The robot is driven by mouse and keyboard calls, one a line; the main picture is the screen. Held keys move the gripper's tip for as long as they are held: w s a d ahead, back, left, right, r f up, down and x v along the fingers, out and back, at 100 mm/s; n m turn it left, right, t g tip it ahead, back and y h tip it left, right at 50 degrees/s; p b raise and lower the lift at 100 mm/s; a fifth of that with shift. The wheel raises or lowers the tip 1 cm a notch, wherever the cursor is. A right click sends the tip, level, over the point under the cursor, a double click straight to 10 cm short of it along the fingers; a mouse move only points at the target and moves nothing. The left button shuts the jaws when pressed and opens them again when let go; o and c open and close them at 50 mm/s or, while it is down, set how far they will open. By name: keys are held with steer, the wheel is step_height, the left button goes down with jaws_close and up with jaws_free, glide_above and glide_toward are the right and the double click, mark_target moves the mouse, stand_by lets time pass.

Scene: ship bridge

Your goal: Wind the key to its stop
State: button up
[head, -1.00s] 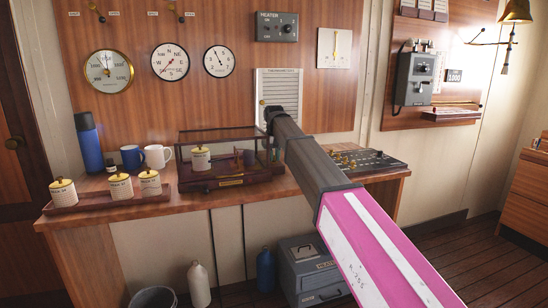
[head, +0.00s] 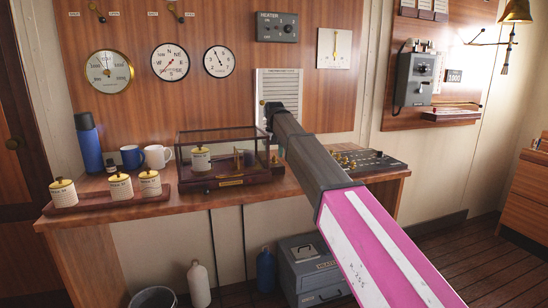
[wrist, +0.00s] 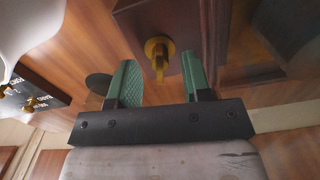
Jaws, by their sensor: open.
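A brass key (wrist: 159,48) sticks out of a dark wooden block (wrist: 150,17) in the wrist view. My gripper (wrist: 159,68) is open, with one green finger on each side of the key. I see space between each finger and the key, and nothing is gripped. In the head view, a glass case on a dark wooden base (head: 222,181) stands on the wooden counter. My arm covers the area by the case's right end, so the key and fingers cannot be made out there.
A black switch panel (head: 375,160) lies right of the case; it also shows in the wrist view (wrist: 28,92). Lidded jars (head: 120,187), two mugs (head: 157,156) and a blue flask (head: 88,142) stand on the left. A grey toolbox (head: 310,268) sits below the counter.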

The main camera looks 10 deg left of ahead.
step_height(320, 180, up, 9)
steer(key=shift+r, duration=0.15)
stand_by(0.4)
